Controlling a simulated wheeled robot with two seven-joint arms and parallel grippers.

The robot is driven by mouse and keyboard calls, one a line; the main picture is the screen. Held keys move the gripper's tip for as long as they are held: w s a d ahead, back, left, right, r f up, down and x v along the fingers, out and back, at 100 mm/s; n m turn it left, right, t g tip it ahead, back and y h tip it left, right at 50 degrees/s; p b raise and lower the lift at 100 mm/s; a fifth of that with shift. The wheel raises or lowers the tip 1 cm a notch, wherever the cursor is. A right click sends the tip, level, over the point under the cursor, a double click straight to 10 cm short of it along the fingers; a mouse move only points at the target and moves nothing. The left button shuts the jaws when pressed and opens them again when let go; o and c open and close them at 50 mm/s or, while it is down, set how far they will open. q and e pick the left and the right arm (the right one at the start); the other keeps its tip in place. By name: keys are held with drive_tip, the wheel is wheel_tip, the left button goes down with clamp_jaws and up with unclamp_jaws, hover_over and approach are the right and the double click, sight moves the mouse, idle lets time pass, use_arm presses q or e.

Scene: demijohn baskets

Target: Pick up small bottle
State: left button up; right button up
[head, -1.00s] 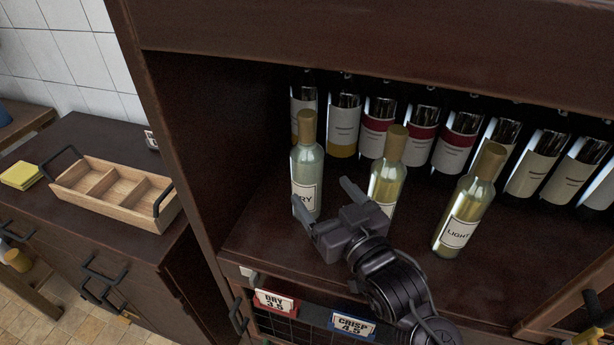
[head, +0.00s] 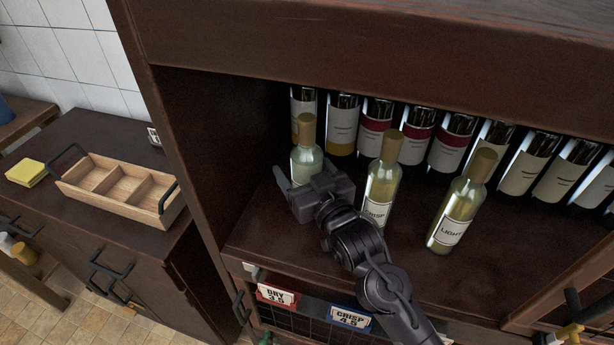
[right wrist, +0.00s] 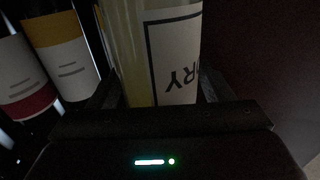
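Three small pale bottles with tan caps stand upright on the cabinet shelf. The leftmost bottle (head: 307,150) has its lower part hidden behind my right gripper (head: 305,180). In the right wrist view this bottle's label (right wrist: 176,60), ending in "RY", fills the space between the two fingers (right wrist: 155,88). The fingers are on either side of the bottle; firm contact on both sides cannot be made out. The "CRISP" bottle (head: 382,185) stands just right of the gripper, and the "LIGHT" bottle (head: 461,205) is farther right. My left gripper is not in view.
A row of dark wine bottles (head: 450,150) stands behind the small ones. The cabinet's left wall (head: 215,140) is close to the leftmost bottle. A wooden caddy (head: 105,185) sits on the left counter. Tags "DRY 3.5" (head: 277,294) and "CRISP 4.5" (head: 350,318) hang below the shelf.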

sight(302, 127)
drive_tip(key=c, duration=1.4)
drive_tip(key=shift+r+b, duration=0.65)
drive_tip(key=shift+r, duration=4.5)
